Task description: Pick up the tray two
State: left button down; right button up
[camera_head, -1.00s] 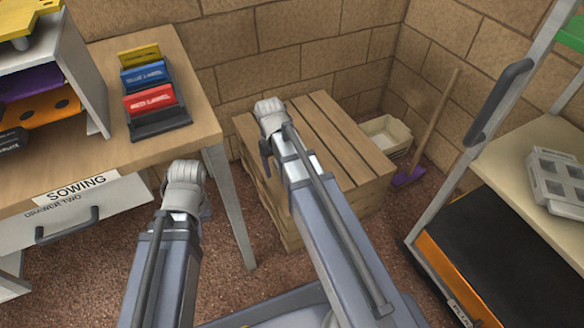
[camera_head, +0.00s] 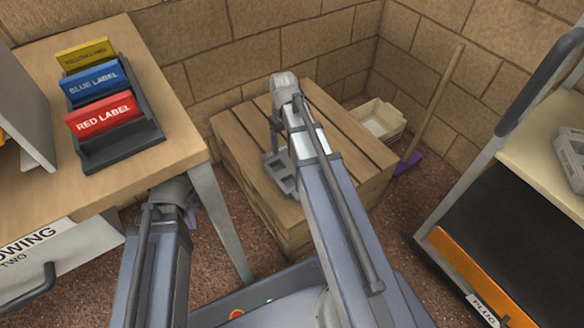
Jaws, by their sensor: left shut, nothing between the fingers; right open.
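A light grey tray-like object with square openings (camera_head: 570,152) sits on the cream shelf at the right edge, partly cut off; no "two" label is readable on it. My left gripper (camera_head: 193,214) is low beside the table leg, mostly hidden by its own arm, shut and empty. My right gripper (camera_head: 279,172) is over the wooden crate, partly hidden by its arm; it is open and empty. It is well to the left of the grey object.
A wooden crate (camera_head: 345,150) stands by the wall, with a cream bin (camera_head: 375,120) and a purple-ended broom (camera_head: 432,105) behind it. The left table (camera_head: 165,115) carries a dark rack (camera_head: 120,140) of yellow, blue and red labels. A cart with a black-and-orange lower part (camera_head: 478,262) stands right.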

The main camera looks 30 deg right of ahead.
aim_at(286, 161)
jog(key=shift+d, duration=0.1)
notch_tip(286, 161, down, 8)
jog(key=b, duration=0.8)
jog(key=shift+d, duration=0.1)
jog(key=shift+c, duration=0.4)
grip_shut()
dwell(0.3)
